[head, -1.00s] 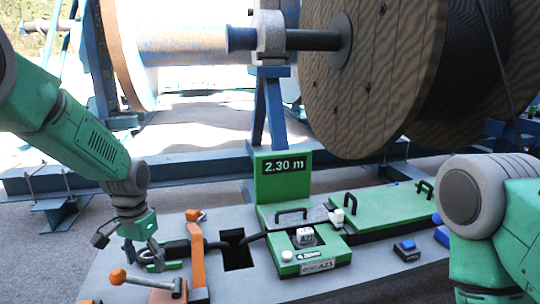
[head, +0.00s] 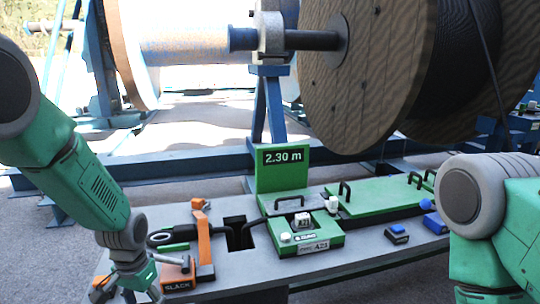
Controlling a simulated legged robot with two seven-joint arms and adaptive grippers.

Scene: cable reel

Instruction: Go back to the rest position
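My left arm comes in from the left, and its gripper (head: 132,283) hangs low near the front left of the grey bench (head: 226,208). Its fingers look spread apart, with nothing seen between them, though the tips run close to the bottom edge of the picture. It is in front of the orange clamp (head: 204,245) and partly covers a lever beside it. My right arm shows at the lower right, bent, with its gripper out of the picture.
A green panel with a display reading 2.30 m (head: 283,157) stands on the bench. In front is a green measuring box (head: 318,240). Blue buttons (head: 397,234) sit to the right. A large wooden cable reel (head: 370,70) stands behind, with blue frame beams.

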